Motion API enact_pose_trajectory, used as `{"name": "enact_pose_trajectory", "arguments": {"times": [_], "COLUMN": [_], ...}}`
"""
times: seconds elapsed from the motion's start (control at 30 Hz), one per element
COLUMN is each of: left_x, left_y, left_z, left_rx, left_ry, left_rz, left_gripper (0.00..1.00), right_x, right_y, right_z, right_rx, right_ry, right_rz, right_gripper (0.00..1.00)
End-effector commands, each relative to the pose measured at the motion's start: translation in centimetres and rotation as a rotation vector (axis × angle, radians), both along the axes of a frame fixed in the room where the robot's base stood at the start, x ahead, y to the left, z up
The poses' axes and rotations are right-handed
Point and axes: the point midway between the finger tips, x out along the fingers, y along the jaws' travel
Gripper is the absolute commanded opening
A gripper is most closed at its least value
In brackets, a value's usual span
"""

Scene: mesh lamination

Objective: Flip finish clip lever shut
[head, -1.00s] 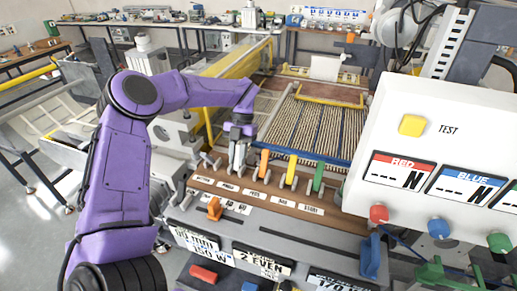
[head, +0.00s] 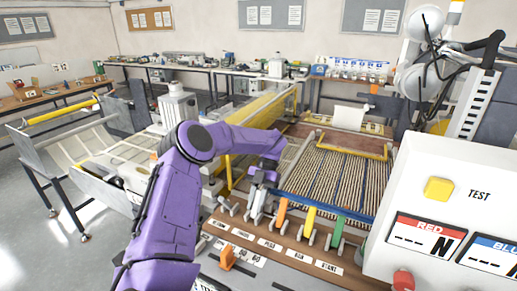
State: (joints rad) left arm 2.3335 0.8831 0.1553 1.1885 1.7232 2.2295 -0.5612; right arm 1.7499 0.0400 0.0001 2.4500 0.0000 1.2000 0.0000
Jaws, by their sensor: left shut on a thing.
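A row of small levers stands along the brown wooden strip (head: 262,236), with small white labels in front that are hard to read. An orange lever (head: 281,214), a yellow lever (head: 309,222) and a green lever (head: 337,232) stand upright. Pale grey levers (head: 229,205) lie at the left end, low and tilted. My left gripper (head: 257,212) comes down from the purple arm just left of the orange lever. It is shut on a pale grey lever there, mostly hidden by the fingers. I cannot tell which label belongs to it. My right gripper is out of view.
A ribbed mesh bed (head: 330,184) with a yellow bar (head: 348,145) lies behind the levers. A white test panel (head: 470,165) stands close on the right. A separate orange clip (head: 228,257) sits in front of the strip. Benches line the back wall.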

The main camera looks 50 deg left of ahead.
Motion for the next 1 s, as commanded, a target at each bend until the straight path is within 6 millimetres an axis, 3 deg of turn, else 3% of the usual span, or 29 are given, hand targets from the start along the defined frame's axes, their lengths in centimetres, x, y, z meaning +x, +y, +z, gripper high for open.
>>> {"name": "enact_pose_trajectory", "arguments": {"times": [0.03, 0.1, 0.3, 0.4, 0.63, 1.0], "left_x": [-0.3, -0.3, 0.2, 1.6, 3.6, 4.3], "left_y": [-0.2, -0.2, 0.1, 0.7, 2.0, 2.1], "left_z": [-0.1, -0.1, 0.3, 1.8, 5.2, 5.8], "left_rx": [-0.004, -0.004, 0.000, 0.008, 0.006, -0.001], "left_ry": [0.015, 0.015, 0.015, 0.005, 0.008, 0.001], "left_rz": [0.007, 0.007, 0.007, 0.007, 0.005, -0.001], "left_gripper": [0.27, 0.48, 0.48, 0.49, 0.49, 0.49], "right_x": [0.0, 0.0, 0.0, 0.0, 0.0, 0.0], "right_y": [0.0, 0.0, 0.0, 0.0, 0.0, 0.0], "right_z": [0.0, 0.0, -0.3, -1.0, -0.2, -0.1], "right_rx": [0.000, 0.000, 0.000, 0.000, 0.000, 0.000], "right_ry": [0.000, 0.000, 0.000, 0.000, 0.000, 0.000], "right_rz": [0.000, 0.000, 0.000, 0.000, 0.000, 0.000], "right_gripper": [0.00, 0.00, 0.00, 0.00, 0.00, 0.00]}}
